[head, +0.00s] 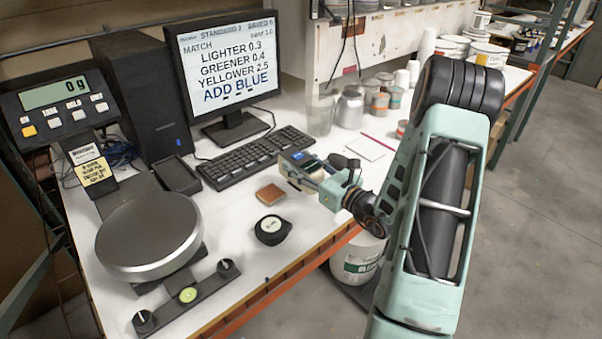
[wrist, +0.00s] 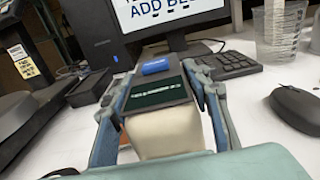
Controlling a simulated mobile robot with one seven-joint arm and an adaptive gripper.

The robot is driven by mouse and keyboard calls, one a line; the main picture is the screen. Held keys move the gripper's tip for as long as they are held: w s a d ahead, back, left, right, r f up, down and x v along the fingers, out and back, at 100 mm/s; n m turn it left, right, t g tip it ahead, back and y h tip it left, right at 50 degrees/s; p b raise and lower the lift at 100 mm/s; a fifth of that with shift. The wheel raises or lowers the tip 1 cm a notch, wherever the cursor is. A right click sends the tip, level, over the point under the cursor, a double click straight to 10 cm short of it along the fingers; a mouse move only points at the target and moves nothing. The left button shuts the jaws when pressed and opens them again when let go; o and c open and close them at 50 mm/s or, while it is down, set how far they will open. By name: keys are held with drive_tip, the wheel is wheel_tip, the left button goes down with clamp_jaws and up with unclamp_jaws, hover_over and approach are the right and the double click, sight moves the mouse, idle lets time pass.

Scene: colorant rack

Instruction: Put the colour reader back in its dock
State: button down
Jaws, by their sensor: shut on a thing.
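My gripper (head: 308,176) is shut on the colour reader (head: 296,160), a small device with a blue-topped dark screen. In the wrist view the reader (wrist: 158,90) sits between the two fingers, its pale body toward me and its screen end toward the monitor. It is held over the table, in front of the keyboard. A dark, low, tray-like block (head: 177,174), which looks like the dock, stands left of the keyboard and appears empty. It also shows in the wrist view (wrist: 88,91), left of the reader. The reader is apart from it.
The keyboard (head: 255,158) and monitor (head: 226,80) stand behind the reader. A mouse (wrist: 297,106) is to its right. A scale (head: 150,235) stands at left.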

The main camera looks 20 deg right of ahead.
drive_tip(key=shift+w+d+f, duration=0.1)
drive_tip(key=shift+w+f, duration=0.1)
drive_tip(key=shift+f, duration=1.45)
drive_tip(key=shift+f, duration=0.1)
drive_tip(key=shift+f, duration=0.15)
drive_tip(key=c, duration=1)
unclamp_jaws()
drive_tip(key=shift+c, duration=0.2)
